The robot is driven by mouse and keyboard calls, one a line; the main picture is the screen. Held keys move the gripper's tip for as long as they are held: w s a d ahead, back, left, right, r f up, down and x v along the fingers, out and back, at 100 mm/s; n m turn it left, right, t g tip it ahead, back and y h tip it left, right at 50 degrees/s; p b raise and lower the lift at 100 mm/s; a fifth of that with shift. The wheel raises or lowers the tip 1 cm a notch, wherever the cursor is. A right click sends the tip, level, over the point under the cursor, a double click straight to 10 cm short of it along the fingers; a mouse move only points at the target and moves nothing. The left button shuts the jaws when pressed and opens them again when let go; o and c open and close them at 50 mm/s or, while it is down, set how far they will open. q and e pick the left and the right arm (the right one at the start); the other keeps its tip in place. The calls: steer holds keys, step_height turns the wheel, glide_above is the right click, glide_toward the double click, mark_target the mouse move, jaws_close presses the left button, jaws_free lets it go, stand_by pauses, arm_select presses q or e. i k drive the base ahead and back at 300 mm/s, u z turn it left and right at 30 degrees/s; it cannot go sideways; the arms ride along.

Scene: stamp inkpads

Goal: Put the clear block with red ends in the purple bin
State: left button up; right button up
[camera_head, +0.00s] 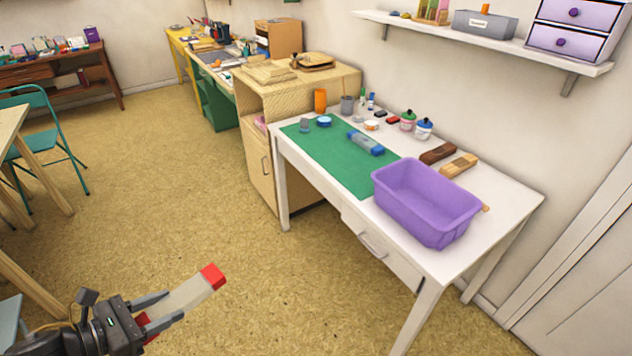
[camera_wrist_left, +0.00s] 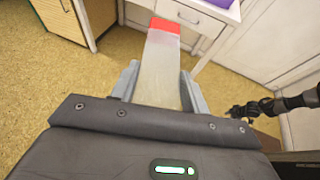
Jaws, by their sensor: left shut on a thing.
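My left gripper (camera_head: 152,307) is shut on the clear block with red ends (camera_head: 190,294), at the lower left of the head view. It holds the block above the floor, away from the white table. In the left wrist view the block (camera_wrist_left: 160,70) lies between the two fingers of the left gripper (camera_wrist_left: 158,88), with one red end pointing away from me. The purple bin (camera_head: 425,208) stands on the front right part of the white table, and its inside looks empty. Its corner also shows at the top of the left wrist view (camera_wrist_left: 216,3). My right gripper is not in the head view.
The white table (camera_head: 500,195) holds a green mat (camera_head: 330,155), a clear block with blue ends (camera_head: 366,143), and wooden pieces (camera_head: 458,165) behind the bin. Small bottles (camera_head: 423,129) stand along the back. A shelf (camera_head: 480,40) hangs above. Open floor lies between my left gripper and the table.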

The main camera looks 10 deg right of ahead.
mark_target(420, 202)
steer(key=z, duration=1.65)
